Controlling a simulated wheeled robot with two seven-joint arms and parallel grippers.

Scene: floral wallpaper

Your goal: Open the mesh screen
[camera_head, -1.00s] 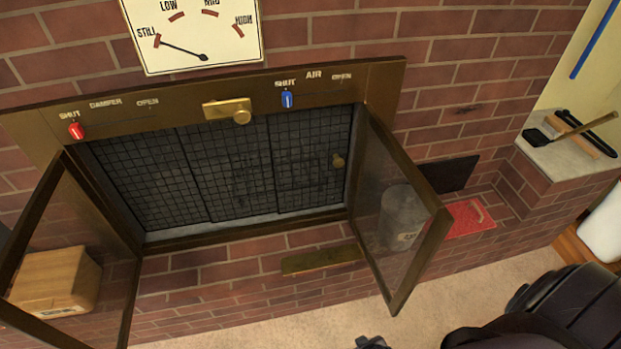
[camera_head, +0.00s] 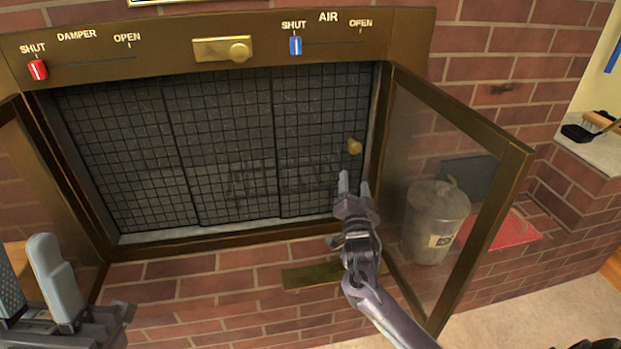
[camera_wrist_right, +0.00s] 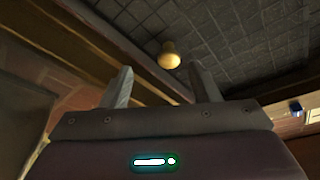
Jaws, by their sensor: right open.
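The black mesh screen (camera_head: 225,150) hangs in panels across the fireplace opening and covers it. A small brass knob (camera_head: 355,147) sits near the right end of the mesh. My right gripper (camera_head: 354,186) is open and empty, just below the knob in the head view. In the right wrist view, the knob (camera_wrist_right: 169,55) shows beyond and between the two spread fingertips (camera_wrist_right: 160,72), with the mesh (camera_wrist_right: 225,35) behind it. The knob is not gripped. My left gripper (camera_head: 38,270) is at the lower left, open and empty, away from the mesh.
The right glass door (camera_head: 520,190) stands swung outward beside my right arm; the left door (camera_head: 50,180) is also open. A metal bucket (camera_head: 432,225) shows through the right glass. The brass frame (camera_head: 150,55) carries red and blue sliders. Brick wall lies below.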

